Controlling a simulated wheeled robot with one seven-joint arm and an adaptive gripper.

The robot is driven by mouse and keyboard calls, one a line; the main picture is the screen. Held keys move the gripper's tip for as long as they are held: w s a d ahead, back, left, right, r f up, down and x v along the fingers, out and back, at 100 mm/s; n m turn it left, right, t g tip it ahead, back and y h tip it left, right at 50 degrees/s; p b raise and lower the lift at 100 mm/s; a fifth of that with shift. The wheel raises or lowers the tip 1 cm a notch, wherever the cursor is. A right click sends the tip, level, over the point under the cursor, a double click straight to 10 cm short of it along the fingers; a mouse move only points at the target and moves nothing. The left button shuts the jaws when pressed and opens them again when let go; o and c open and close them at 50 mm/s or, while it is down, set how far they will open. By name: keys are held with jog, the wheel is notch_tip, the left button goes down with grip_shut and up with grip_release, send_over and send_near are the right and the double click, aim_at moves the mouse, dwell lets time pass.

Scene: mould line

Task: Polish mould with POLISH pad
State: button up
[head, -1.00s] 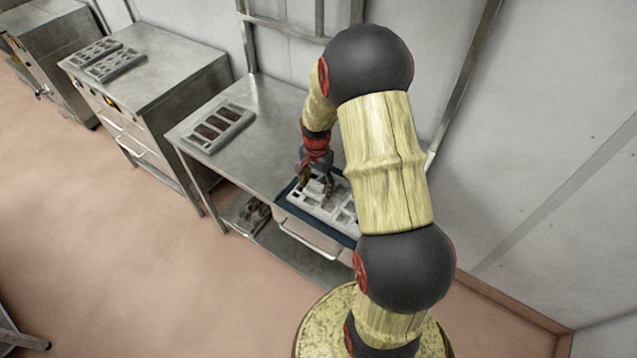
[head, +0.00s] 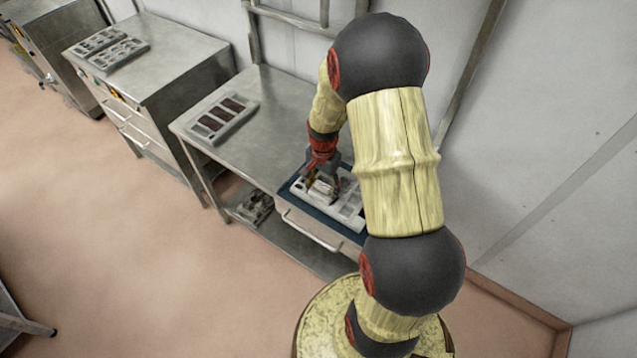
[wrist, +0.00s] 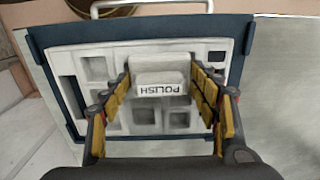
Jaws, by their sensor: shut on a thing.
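A white pad labelled POLISH (wrist: 162,82) is between the fingers of my gripper (wrist: 163,95), which is shut on it. In the wrist view the pad is over the cavities of a pale grey mould (wrist: 205,48). I cannot tell whether the pad touches the mould. The mould lies on a dark blue mat (wrist: 240,45), and it also shows in the head view (head: 345,212). In the head view my gripper (head: 322,186) points down at the left part of the mould. My arm hides some of the right side.
A mould with dark-filled cavities (head: 222,117) lies at the bench's far left. More moulds (head: 110,48) lie on a steel cabinet. The bench between is clear.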

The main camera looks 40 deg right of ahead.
jog(key=shift+s+d, duration=0.1)
jog(key=shift+s, duration=0.25)
jog(key=shift+s+d+p, duration=0.1)
jog(key=shift+s+d, duration=0.15)
jog(key=shift+s, duration=0.65)
jog(key=shift+s+d+p, duration=0.1)
jog(key=shift+s+d, duration=0.15)
jog(key=shift+s, duration=0.7)
jog(key=shift+s+d+p, duration=0.1)
jog(key=shift+s+d, duration=0.15)
jog(key=shift+s, duration=0.65)
jog(key=shift+s, duration=0.2)
